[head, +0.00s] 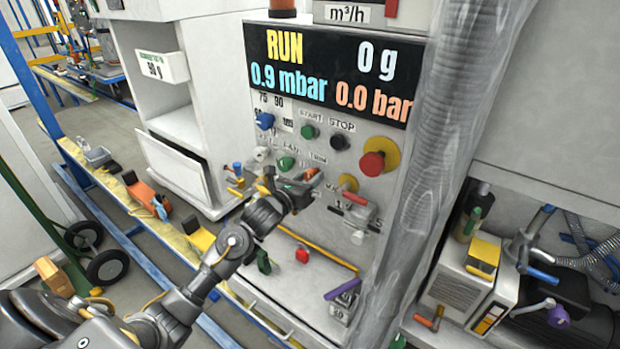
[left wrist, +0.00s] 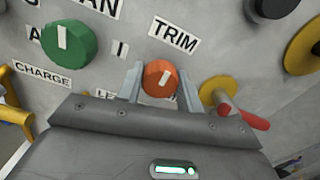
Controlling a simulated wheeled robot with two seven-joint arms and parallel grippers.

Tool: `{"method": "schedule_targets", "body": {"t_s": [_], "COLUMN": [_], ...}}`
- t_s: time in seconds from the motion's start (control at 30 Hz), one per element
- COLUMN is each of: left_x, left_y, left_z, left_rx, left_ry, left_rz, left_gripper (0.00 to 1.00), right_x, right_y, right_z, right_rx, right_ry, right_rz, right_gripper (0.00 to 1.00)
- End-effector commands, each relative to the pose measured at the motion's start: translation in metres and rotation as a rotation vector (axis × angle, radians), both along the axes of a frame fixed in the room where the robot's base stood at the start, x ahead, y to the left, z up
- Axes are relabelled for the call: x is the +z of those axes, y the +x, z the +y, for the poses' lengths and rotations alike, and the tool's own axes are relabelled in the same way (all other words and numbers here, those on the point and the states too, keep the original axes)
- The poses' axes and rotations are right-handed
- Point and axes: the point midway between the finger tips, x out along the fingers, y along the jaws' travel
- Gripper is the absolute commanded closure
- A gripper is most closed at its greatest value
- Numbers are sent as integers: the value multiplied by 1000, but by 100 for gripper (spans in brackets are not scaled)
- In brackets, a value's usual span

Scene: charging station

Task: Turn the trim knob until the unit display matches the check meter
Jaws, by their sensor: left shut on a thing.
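The orange trim knob (left wrist: 160,78) has a white pointer mark, tilted slightly right of upright, under the label TRIM (left wrist: 173,34). My left gripper (left wrist: 160,84) has one finger on each side of the knob and is shut on it. In the head view the left gripper (head: 307,179) is at the panel and mostly hides the knob. The unit display (head: 328,72) reads RUN, 0 g, 0.9 mbar and 0.0 bar. A white plate (head: 162,66) on the cabinet at left reads 90 g; I cannot tell whether it is the check meter. My right gripper is not in view.
Close to the trim knob are a green knob (left wrist: 68,43) and a yellow-collared red lever (left wrist: 243,116). A red stop button (head: 372,163) sits further right on the panel. A wrapped hose (head: 440,150) runs down the panel's right side.

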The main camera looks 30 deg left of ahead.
Motion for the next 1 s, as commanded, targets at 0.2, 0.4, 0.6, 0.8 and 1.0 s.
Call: {"method": "schedule_targets", "body": {"t_s": [0.2, 0.4, 0.6, 0.8, 1.0], "left_x": [0, 0, 1, 1, 1], "left_y": [0, 0, 0, 0, 1], "left_z": [0, 0, 1, 0, 1], "left_rx": [0, -1, 0, 0, 1], "left_ry": [-81, -231, -418, -607, -795], "left_rz": [11, 33, 58, 85, 112], "left_gripper": [86, 86, 86, 86, 86], "right_x": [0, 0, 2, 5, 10], "right_y": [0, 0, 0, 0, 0], "right_z": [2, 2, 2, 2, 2], "right_rx": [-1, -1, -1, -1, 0], "right_ry": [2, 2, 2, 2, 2], "right_rz": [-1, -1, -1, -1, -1], "right_gripper": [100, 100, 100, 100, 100]}}
